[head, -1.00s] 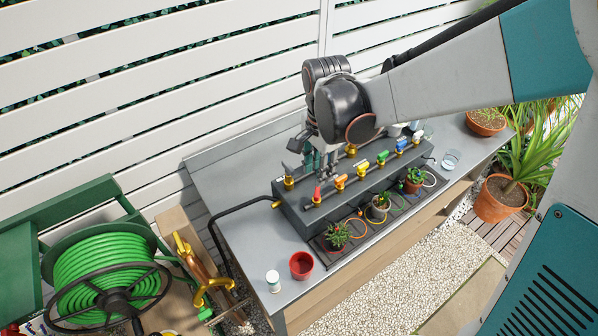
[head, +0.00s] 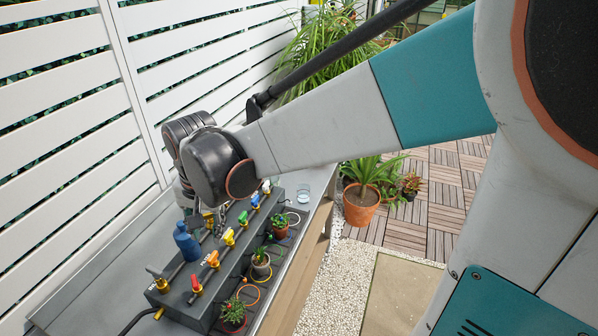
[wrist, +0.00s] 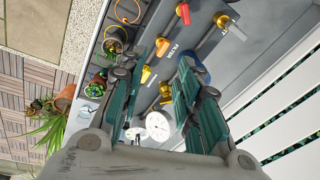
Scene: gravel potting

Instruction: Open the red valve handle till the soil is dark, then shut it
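The red valve handle (head: 196,284) is near the close end of the dark grey manifold box (head: 178,300) on the bench. It also shows at the top of the wrist view (wrist: 183,12), beyond my fingertips. My gripper (wrist: 163,62) is open and empty in the wrist view, its teal fingers apart. In the head view it is partly hidden by my wrist, over the manifold farther along from the red handle, and apart from it. A potted plant (head: 233,318) stands in front of the red handle; its leaves hide most of the soil, so I cannot tell its shade.
Orange (head: 213,259), yellow (head: 229,237) and green (head: 243,218) handles line the manifold. A blue bottle (head: 186,243) stands by them, close to my gripper. A slatted white fence (head: 70,130) runs behind.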

